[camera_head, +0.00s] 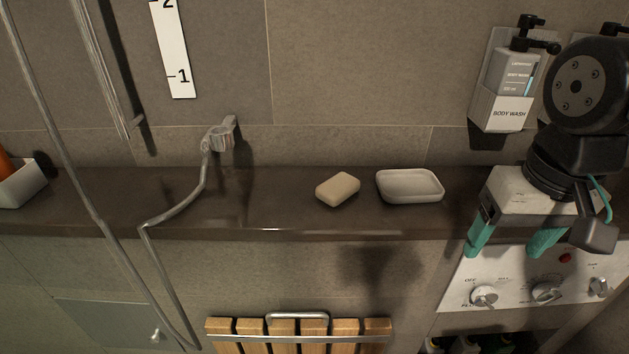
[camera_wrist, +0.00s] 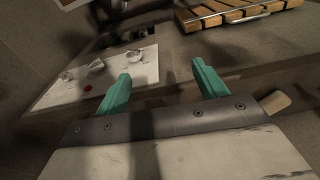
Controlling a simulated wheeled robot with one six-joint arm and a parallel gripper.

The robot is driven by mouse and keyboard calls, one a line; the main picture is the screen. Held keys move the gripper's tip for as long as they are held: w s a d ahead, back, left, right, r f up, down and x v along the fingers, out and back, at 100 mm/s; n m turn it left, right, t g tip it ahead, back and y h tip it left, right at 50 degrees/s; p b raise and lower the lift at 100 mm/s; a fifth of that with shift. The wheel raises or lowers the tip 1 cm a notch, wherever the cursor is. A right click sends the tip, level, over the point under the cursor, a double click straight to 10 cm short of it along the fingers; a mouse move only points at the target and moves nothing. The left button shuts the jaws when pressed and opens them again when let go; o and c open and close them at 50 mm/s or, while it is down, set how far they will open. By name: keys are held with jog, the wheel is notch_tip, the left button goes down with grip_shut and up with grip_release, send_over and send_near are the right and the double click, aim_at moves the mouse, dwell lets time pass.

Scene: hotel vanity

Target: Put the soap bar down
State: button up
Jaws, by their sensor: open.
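The soap bar (camera_head: 338,188) is a beige block lying on the dark stone ledge (camera_head: 270,205). A white soap dish (camera_head: 410,187) sits just right of it on the ledge, apart from it, and looks empty. My gripper (camera_head: 508,247) is at the right, in front of the ledge and over the control panel, well to the right of both. Its two green fingers are spread with nothing between them. In the wrist view my gripper (camera_wrist: 160,85) also shows open and empty. A pale block, probably the soap bar (camera_wrist: 276,102), shows there at the right.
A white control panel (camera_head: 520,285) with knobs is below my gripper. A body wash dispenser (camera_head: 507,85) hangs on the wall above. A slatted wooden seat (camera_head: 298,330) is below the ledge. A metal hose and holder (camera_head: 220,138) stand left.

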jog(key=w+a+r+m, duration=0.4)
jog(key=w+a+r, duration=0.1)
jog(key=w+a, duration=0.5)
jog(key=m+g, duration=0.1)
jog(key=m, duration=0.3)
send_over(338, 183)
jog(key=shift+a+r, duration=0.1)
jog(key=shift+r, duration=0.05)
jog(key=shift+a+f, duration=0.2)
jog(key=shift+a, duration=0.05)
jog(key=shift+w+f+m, duration=0.1)
jog(key=shift+f+m, duration=0.2)
jog(key=shift+f, duration=0.05)
jog(key=f, duration=0.6)
jog(key=shift+d+f, duration=0.35)
jog(key=shift+d, duration=0.05)
jog(key=c, duration=1.2)
jog(key=shift+r, duration=0.15)
